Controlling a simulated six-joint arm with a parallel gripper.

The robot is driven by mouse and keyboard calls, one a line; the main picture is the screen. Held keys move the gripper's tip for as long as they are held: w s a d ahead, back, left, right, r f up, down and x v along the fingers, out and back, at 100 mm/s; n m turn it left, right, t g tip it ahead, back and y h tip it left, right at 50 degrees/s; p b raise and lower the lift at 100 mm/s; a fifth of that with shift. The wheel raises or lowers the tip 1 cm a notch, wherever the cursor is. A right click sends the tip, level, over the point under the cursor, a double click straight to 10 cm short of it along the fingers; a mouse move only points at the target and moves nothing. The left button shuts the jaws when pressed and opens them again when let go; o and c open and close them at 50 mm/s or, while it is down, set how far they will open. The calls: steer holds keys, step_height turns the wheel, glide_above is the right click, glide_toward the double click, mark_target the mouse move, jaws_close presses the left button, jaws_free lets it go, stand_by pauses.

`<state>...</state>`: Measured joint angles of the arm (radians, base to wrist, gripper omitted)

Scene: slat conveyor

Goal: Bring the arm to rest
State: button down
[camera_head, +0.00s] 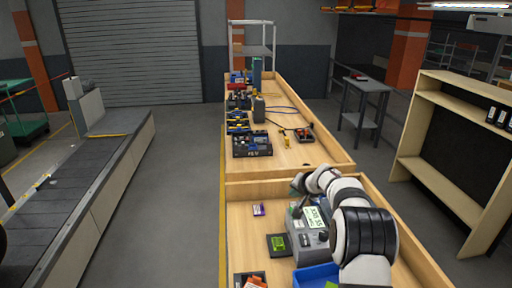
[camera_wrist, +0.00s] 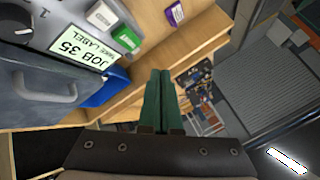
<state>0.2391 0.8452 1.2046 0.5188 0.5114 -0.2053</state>
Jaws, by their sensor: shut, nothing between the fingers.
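My gripper (camera_wrist: 161,76) shows in the wrist view as two dark green fingers pressed together, with nothing between them. It points past the edge of the wooden workbench (camera_wrist: 222,20), and the floor lies far beyond. In the head view my white and black arm is bent over the right side of the near bench, and I cannot make out the fingers there. A grey device with a "JOB 35" label (camera_wrist: 80,55) is at the upper left of the wrist view. The same device (camera_head: 312,238) stands beside my arm in the head view.
On the near bench are a dark tray with a green item (camera_head: 278,243), a purple item (camera_head: 259,209) and a blue bin (camera_head: 314,275). Bins and tools fill the far bench. A slat conveyor (camera_head: 75,195) runs at left, a shelf (camera_head: 440,150) stands at right.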

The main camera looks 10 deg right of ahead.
steer(key=s+a+r+n+g+y, duration=0.1)
steer(key=s+a+r, duration=0.25)
steer(key=s, duration=0.25)
steer(key=s+a+r+g, duration=0.1)
steer(key=s+a+r, duration=0.25)
steer(key=s, duration=0.35)
steer(key=s+a+f+g, duration=0.1)
steer(key=s+a+g, duration=0.2)
steer(key=s, duration=1.6)
steer(key=s+a+f+n+g, duration=0.1)
steer(key=s+a+g, duration=0.2)
steer(key=s, duration=1.7)
steer(key=shift+f+g, duration=0.2)
steer(key=shift+g, duration=0.3)
